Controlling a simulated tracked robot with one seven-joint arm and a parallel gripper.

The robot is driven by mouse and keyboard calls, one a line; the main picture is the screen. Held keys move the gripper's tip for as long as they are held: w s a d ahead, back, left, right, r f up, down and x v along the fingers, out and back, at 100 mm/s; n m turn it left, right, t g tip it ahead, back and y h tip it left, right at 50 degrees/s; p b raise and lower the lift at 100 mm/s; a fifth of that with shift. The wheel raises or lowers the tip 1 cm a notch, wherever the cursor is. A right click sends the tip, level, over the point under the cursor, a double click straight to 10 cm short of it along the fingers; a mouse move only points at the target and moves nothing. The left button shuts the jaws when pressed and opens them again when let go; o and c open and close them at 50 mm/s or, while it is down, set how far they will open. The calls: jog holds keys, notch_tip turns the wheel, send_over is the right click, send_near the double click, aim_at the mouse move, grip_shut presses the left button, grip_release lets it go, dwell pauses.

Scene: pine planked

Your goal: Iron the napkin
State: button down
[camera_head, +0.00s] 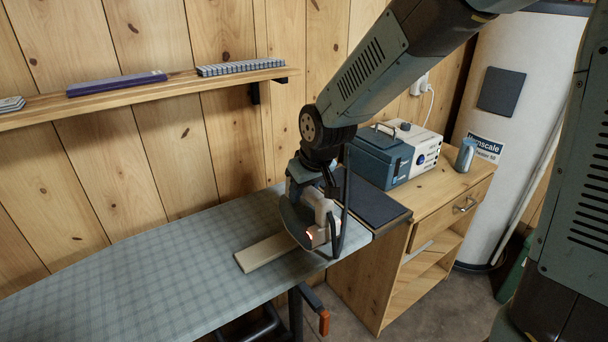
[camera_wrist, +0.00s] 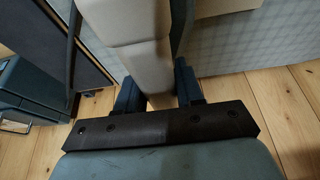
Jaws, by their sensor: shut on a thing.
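The napkin (camera_head: 265,252) is a narrow cream strip lying flat on the ironing board (camera_head: 150,290), near its right end. The iron (camera_head: 322,212) is cream with a grey plate, a dark cord loop and a glowing orange light. It is at the right end of the board, just right of the napkin and partly in front of its end. I cannot tell whether its plate touches the cloth. My gripper (camera_head: 322,182) is shut on the iron's handle. In the wrist view, the dark fingers (camera_wrist: 158,92) stand either side of the cream handle (camera_wrist: 142,55).
A dark rest pad (camera_head: 380,206) adjoins the board's right end. A blue and white box-like appliance (camera_head: 395,152) and a small grey-blue bottle (camera_head: 465,155) stand on the wooden cabinet (camera_head: 440,205). A wall shelf (camera_head: 130,96) hangs behind. The board's left part is clear.

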jog(key=shift+r, duration=2.1)
